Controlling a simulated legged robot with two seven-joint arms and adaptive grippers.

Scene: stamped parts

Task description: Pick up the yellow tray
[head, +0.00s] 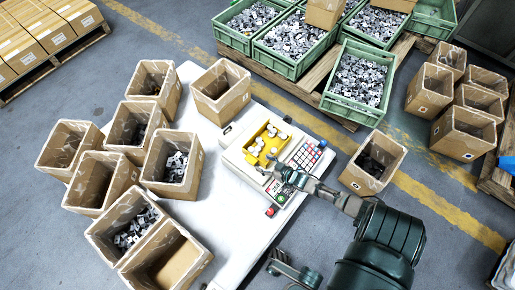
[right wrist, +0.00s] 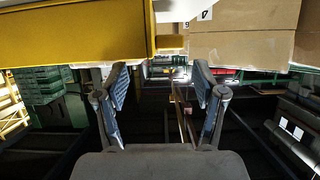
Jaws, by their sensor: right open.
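The yellow tray (head: 267,143) sits on the light-coloured scale-like machine on the white table, with several pale parts in it. In the right wrist view a yellow wall (right wrist: 75,35), likely the tray, fills the upper left. My right gripper (head: 271,176) is at the near edge of the machine, just in front of the tray. In the right wrist view its two fingers (right wrist: 162,92) are spread with nothing between them, and the yellow wall is above and left of them.
A keypad (head: 306,155) with coloured keys is right of the tray. Open cardboard boxes (head: 172,165) crowd the table's left side, and one box (head: 373,162) stands right of the machine. Green crates (head: 358,82) of metal parts are behind. The table's front middle is clear.

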